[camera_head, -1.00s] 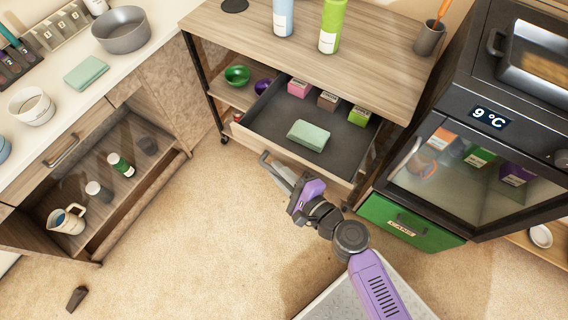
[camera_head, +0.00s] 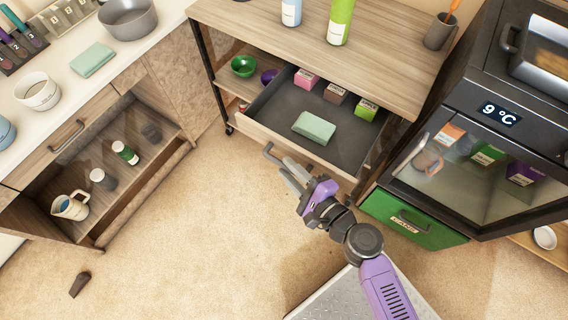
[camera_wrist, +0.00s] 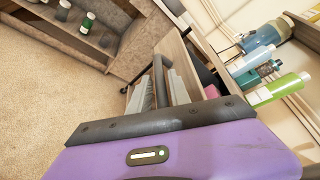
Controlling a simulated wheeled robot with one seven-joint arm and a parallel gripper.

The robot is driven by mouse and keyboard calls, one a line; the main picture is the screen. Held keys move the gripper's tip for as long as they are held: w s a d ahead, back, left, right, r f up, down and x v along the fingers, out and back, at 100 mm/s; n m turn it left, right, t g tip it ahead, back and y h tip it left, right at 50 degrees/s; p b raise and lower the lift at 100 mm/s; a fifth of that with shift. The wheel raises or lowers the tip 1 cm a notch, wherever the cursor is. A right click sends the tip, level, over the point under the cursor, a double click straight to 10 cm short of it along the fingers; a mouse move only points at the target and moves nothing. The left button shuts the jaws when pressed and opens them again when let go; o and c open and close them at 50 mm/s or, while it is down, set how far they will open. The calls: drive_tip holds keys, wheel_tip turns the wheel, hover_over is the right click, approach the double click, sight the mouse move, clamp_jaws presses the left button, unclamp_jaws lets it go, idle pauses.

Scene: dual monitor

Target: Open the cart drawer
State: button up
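The wooden cart (camera_head: 290,35) stands at the back centre. Its drawer (camera_head: 275,100) is pulled well out, showing a dark grey inside with a pale green sponge-like block (camera_head: 314,127) and several small boxes at the back. A grey bar handle (camera_head: 270,152) is on the drawer front; the handle also shows in the wrist view (camera_wrist: 159,72). My gripper (camera_head: 290,176) is just in front of the drawer front, at the handle. In the wrist view its two grey fingers are apart, on either side of the handle, with gaps visible. Part of the handle is hidden behind the fingers.
A fridge (camera_head: 470,150) with a glass door and a green drawer (camera_head: 410,218) stands close on the right. A counter with an open lower drawer (camera_head: 120,215) is on the left. Open beige floor (camera_head: 200,240) lies between. A small dark object (camera_head: 80,284) lies on the floor.

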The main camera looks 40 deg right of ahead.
drive_tip(key=shift+b+v, duration=0.55)
drive_tip(key=shift+v, duration=2.05)
